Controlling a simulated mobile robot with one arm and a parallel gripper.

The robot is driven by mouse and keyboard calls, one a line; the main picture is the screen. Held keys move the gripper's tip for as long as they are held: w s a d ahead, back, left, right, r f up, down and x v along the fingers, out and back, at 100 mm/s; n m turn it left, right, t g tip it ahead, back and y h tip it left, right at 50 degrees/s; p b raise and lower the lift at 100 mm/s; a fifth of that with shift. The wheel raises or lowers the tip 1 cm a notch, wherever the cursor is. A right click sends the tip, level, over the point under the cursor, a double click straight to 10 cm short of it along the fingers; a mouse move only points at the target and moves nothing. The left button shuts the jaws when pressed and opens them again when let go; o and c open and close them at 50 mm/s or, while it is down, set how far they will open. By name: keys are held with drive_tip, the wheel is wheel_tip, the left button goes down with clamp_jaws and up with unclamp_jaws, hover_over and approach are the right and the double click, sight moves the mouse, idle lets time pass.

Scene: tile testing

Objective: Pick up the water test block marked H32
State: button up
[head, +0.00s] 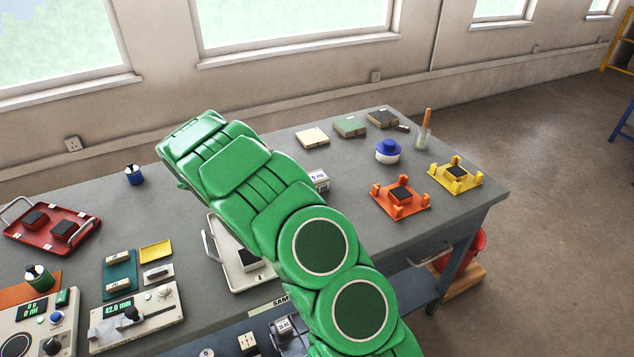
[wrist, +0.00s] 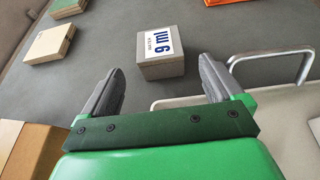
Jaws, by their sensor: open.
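A grey block (wrist: 162,66) with a white label sits on the grey bench in the wrist view. The label shows small lettering that looks like "WATER" and large blue "6 ml", turned sideways; I cannot read H32 on it. In the head view a block with a white label (head: 319,178) shows partly behind my green arm. My gripper (wrist: 160,68) is open and empty in the wrist view. The block is ahead of the fingers, in line with the gap between them. My arm hides the fingers in the head view.
A white tray (wrist: 240,101) with a metal handle lies close to the right finger. A cream block (wrist: 50,43) is left of the block. An orange stand (head: 414,207), a yellow stand (head: 462,187) and a blue-lidded jar (head: 387,152) are to the right on the bench.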

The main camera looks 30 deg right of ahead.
sight(316, 179)
drive_tip(key=shift+x, duration=3.45)
drive_tip(key=shift+r, duration=0.2)
drive_tip(key=c, duration=1.3)
drive_tip(key=shift+c, duration=0.2)
